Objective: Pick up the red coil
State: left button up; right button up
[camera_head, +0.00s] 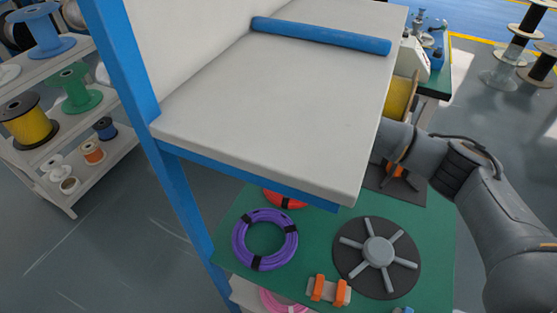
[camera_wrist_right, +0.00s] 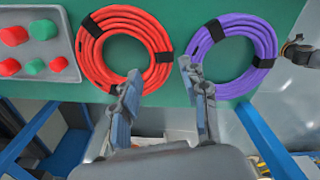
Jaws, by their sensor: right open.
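The red coil (camera_wrist_right: 90,58), a ring of red cable with black tape bands, lies on the green tabletop in the right wrist view. In the head view only a small piece of it (camera_head: 285,201) shows below the shelf edge. My right gripper (camera_wrist_right: 158,82) is open and empty. Its left finger overlaps the lower edge of the red coil, and its right finger is at the near-left edge of the purple coil (camera_wrist_right: 263,45). I cannot tell its height above them. In the head view the shelf hides this gripper. My left gripper is not in view.
A grey shelf (camera_head: 270,100) with blue posts overhangs the green table (camera_head: 315,240). A black spoked reel (camera_head: 378,258) and orange clips (camera_head: 330,290) sit on the table. A control box (camera_wrist_right: 38,50) with red and green buttons stands left of the red coil.

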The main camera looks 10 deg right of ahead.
aim_at(290, 200)
jog(key=shift+d+f, duration=0.1)
jog(key=shift+f, duration=0.15)
jog(key=f, duration=0.3)
jog(key=shift+s+d+f, duration=0.1)
jog(key=shift+s+f, duration=0.25)
notch_tip(290, 200, down, 2)
jog(key=shift+w+f, duration=0.15)
jog(key=shift+f, duration=0.3)
jog(key=c, duration=0.8)
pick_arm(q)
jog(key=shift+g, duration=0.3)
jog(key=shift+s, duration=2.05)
pick_arm(e)
jog(key=shift+r, duration=0.1)
grip_shut()
